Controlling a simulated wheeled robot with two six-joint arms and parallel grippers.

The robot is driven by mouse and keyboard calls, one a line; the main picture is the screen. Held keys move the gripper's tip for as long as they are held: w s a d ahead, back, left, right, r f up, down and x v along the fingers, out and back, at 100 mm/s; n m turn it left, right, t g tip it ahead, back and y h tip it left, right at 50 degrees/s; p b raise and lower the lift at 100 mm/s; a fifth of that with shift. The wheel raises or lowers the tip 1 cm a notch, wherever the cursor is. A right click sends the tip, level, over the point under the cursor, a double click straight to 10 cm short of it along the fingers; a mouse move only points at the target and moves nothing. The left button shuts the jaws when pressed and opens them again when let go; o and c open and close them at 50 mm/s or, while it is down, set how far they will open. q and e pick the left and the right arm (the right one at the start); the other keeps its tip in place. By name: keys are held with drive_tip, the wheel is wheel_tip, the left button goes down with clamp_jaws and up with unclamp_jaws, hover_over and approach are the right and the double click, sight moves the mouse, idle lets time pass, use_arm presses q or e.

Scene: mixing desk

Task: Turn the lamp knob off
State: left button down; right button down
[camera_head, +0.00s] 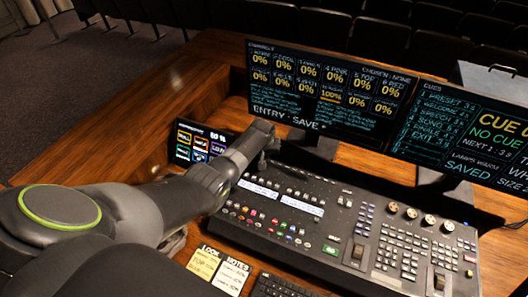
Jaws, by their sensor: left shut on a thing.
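My left gripper (263,160) reaches over the upper left part of the mixing console (325,185) from the left. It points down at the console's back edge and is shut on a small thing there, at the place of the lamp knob. The knob itself is too small and too covered by the fingers to make out. No lamp can be told apart clearly. My right gripper is not in view.
Two monitors (330,75) stand behind the console, close beyond my left gripper. A small touch screen (195,142) is left of it, partly behind my arm. Paper notes (218,268) and a keyboard (280,287) lie in front. Wooden desk (130,125) lies bare at the left.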

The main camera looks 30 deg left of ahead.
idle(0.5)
use_arm(q)
drive_tip(key=c, duration=1.3)
unclamp_jaws()
drive_tip(key=shift+r, duration=0.1)
drive_tip(key=shift+s+d+r+p, duration=0.2)
drive_tip(key=shift+r+p, duration=0.1)
drive_tip(key=shift+r, duration=0.2)
drive_tip(key=p+v, duration=0.1)
drive_tip(key=v, duration=0.3)
drive_tip(key=shift+s+r, duration=0.15)
drive_tip(key=shift+r, duration=0.1)
drive_tip(key=b+v, duration=0.1)
drive_tip(key=v, duration=1)
drive_tip(key=shift+r+b, duration=0.25)
drive_tip(key=shift+b, duration=0.05)
